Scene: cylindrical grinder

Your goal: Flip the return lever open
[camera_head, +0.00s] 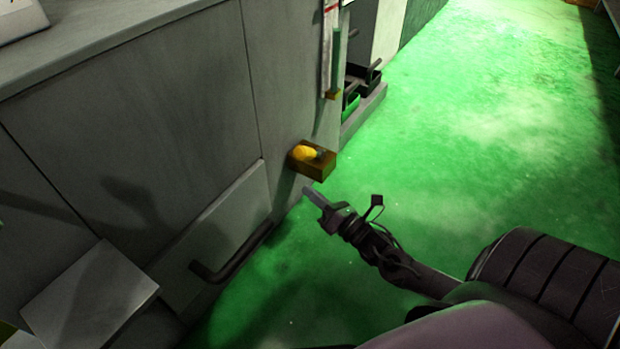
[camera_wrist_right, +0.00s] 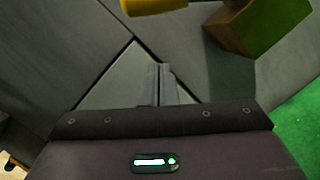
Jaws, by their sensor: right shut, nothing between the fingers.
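A brass-coloured box (camera_head: 322,168) juts out from the grey machine's side, with a rounded yellow piece (camera_head: 306,153) on it that looks like the return lever. In the right wrist view the yellow piece (camera_wrist_right: 152,5) is cut off by the top edge, left of the box (camera_wrist_right: 258,25). My right gripper (camera_head: 309,192) is shut and empty, just below and in front of the box, apart from it. Its closed fingers (camera_wrist_right: 160,68) point at the grey panel in the right wrist view, below the yellow piece. My left gripper is not in view.
A dark bar handle (camera_head: 232,258) sticks out from the lower machine panel. A grey plate (camera_head: 90,300) projects at the lower left. Dark bins (camera_head: 362,80) stand on a ledge beyond the box. The green floor (camera_head: 480,130) to the right is clear.

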